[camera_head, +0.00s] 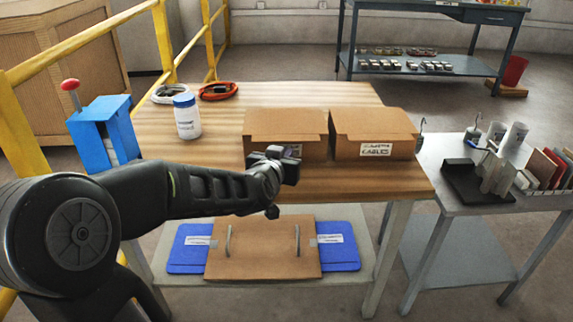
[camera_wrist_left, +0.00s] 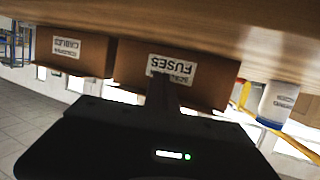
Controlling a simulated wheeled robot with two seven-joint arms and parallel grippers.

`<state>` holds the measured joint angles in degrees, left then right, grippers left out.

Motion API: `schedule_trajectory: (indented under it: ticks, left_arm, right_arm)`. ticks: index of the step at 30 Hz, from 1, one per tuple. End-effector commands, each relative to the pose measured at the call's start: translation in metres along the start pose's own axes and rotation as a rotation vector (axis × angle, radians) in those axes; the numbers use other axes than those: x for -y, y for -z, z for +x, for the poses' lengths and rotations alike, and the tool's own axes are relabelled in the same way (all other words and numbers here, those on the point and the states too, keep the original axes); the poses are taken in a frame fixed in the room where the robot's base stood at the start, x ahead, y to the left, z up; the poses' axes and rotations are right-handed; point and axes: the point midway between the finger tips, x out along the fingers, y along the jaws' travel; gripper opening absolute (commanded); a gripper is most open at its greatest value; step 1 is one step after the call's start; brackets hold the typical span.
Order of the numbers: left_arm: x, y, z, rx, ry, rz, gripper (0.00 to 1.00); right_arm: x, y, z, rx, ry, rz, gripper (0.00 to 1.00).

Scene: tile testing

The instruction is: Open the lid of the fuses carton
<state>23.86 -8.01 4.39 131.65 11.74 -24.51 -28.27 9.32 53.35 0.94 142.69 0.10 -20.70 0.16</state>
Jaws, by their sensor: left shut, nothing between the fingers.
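The fuses carton (camera_head: 262,124) is a brown cardboard box on the wooden table, left of a matching cables carton (camera_head: 375,128). Its lid looks closed in the head view. My left gripper (camera_head: 284,160) is shut and empty, in front of the fuses carton's front face and partly hiding its label. The left wrist view is upside down; the fuses carton (camera_wrist_left: 207,88) fills its middle, and the shut fingers (camera_wrist_left: 165,88) point at the label. I cannot tell whether they touch the carton. My right gripper is in neither view.
On the wooden table (camera_head: 225,98) stand a white bottle with a blue cap (camera_head: 187,118) and coiled cables (camera_head: 217,91). A blue box (camera_head: 103,132) is at the left. A lower shelf holds a brown board (camera_head: 262,255) with handles. A grey side table (camera_head: 450,195) stands right.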

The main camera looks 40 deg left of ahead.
Motion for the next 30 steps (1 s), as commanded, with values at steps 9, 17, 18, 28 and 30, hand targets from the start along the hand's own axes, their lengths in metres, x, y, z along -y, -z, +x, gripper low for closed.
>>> schedule_trajectory:
  ticks: [9,17,18,28,30]
  left_arm:
    - [0.005,0.005,0.015,-0.001,0.000,0.001,0.00]
    - [0.005,0.005,0.015,-0.001,0.000,0.001,0.00]
    - [0.005,0.005,0.015,-0.001,0.000,0.001,0.00]
    - [0.005,0.012,0.013,-0.001,0.000,0.001,0.00]
    - [0.005,0.014,0.012,-0.001,0.000,0.001,0.00]
  right_arm:
    - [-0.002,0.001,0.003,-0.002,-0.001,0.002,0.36]
    - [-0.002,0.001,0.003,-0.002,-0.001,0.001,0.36]
    - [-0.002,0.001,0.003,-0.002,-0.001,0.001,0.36]
    - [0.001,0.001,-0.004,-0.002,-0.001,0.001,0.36]
    - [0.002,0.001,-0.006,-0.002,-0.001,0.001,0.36]
